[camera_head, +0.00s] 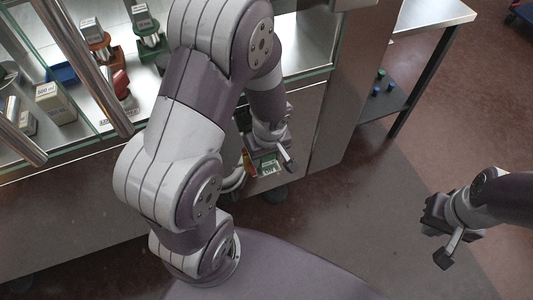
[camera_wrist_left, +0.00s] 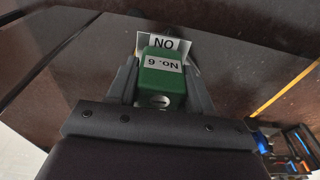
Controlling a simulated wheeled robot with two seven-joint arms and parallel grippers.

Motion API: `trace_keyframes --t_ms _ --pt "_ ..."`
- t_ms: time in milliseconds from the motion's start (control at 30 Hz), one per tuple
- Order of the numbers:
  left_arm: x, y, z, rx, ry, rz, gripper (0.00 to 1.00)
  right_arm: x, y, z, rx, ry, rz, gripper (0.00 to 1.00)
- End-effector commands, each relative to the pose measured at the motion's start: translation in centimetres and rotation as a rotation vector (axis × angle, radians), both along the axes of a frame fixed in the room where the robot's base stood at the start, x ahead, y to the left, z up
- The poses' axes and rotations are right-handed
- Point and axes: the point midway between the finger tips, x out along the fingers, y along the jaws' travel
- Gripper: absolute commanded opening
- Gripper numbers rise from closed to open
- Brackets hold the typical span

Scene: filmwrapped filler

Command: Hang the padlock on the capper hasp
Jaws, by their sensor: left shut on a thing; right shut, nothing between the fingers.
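A green padlock (camera_wrist_left: 163,75) with a white "No. 6" label and a round keyway shows between the fingers of my left gripper (camera_wrist_left: 162,85). In the head view my left gripper (camera_head: 266,160) is low in front of the cabinet, shut on the padlock (camera_head: 268,168), which is mostly hidden by the wrist. The padlock's shackle cannot be made out. My right gripper (camera_head: 434,215) is shut and empty over the floor at the right. I cannot make out the capper hasp in either view.
A glass-fronted machine at the left holds boxes (camera_head: 55,102), a red object (camera_head: 121,84) and brown and green holders. A white card reading "NO" (camera_wrist_left: 167,45) lies beyond the padlock. A side table (camera_head: 432,14) stands at the back right. Floor between the arms is clear.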

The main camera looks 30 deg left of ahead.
Motion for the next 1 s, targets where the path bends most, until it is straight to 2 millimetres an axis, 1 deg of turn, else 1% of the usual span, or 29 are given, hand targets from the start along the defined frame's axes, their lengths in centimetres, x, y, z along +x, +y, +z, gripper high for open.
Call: trace_keyframes --t_ms 400,733,767,800,833,1000 --pt "0.02 0.00 -0.50 0.000 0.000 -0.001 0.10 0.00 0.00 -0.66 0.000 0.000 0.000 0.00" --pt "-0.05 0.00 -0.62 0.000 0.001 0.000 0.10 0.00 0.00 -0.75 0.000 0.000 0.000 0.00" --pt "-0.06 -0.01 -0.62 0.000 0.001 0.000 0.61 0.00 0.00 -0.75 0.000 0.000 0.000 0.00" --pt "-0.06 -0.01 -0.62 0.000 0.001 0.000 0.74 0.00 0.00 -0.76 0.000 0.000 0.000 0.00" --pt "-0.06 -0.01 -0.62 0.000 0.001 0.000 0.81 0.00 0.00 -0.76 0.000 0.000 0.000 0.00" --pt "-0.02 -0.01 -0.59 -0.001 0.001 0.000 0.81 0.00 0.00 -0.75 0.000 0.000 0.000 0.00"
